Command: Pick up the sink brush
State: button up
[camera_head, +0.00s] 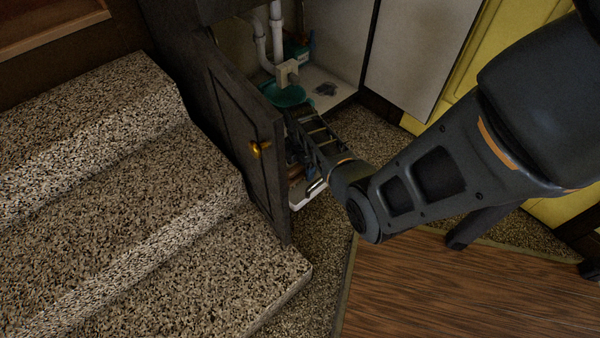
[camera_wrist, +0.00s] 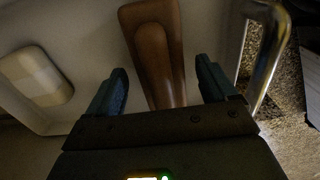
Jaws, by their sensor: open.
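A brown wooden piece that looks like the sink brush (camera_wrist: 155,45) lies on a pale surface (camera_wrist: 85,20) in the wrist view. It is broad at the top and narrows towards my gripper (camera_wrist: 160,76). My gripper is open, with one blue finger on each side of the narrow part. I see a gap on both sides and cannot tell the height between fingers and brush. The near end of the brush is hidden behind the gripper body. In the head view my gripper (camera_head: 297,160) is low in front of the open cabinet, and the brush cannot be made out.
A cream block (camera_wrist: 38,75) lies left of the brush, and a shiny metal handle (camera_wrist: 265,50) stands on the right. The open dark cabinet door (camera_head: 243,125) is close on the left. Pipes (camera_head: 276,25) and a teal bowl (camera_head: 287,95) are inside the cabinet.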

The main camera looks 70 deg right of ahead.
jog(key=shift+c, duration=0.5)
jog(key=c, duration=1.1)
jog(key=shift+r+p, duration=0.4)
jog(key=shift+r, duration=0.15)
jog(key=shift+c, duration=0.2)
jog(key=r+p, duration=0.2)
jog(key=s+r+p, duration=0.1)
jog(key=r, duration=0.1)
jog(key=shift+d+r, duration=0.1)
jog(key=shift+d, duration=0.15)
jog(key=s+d+r+p, duration=0.4)
jog(key=s+r, duration=0.1)
jog(key=s, duration=0.4)
jog(key=shift+s+d+r, duration=0.25)
jog(key=shift+s+r, duration=0.05)
jog(key=shift+r, duration=0.05)
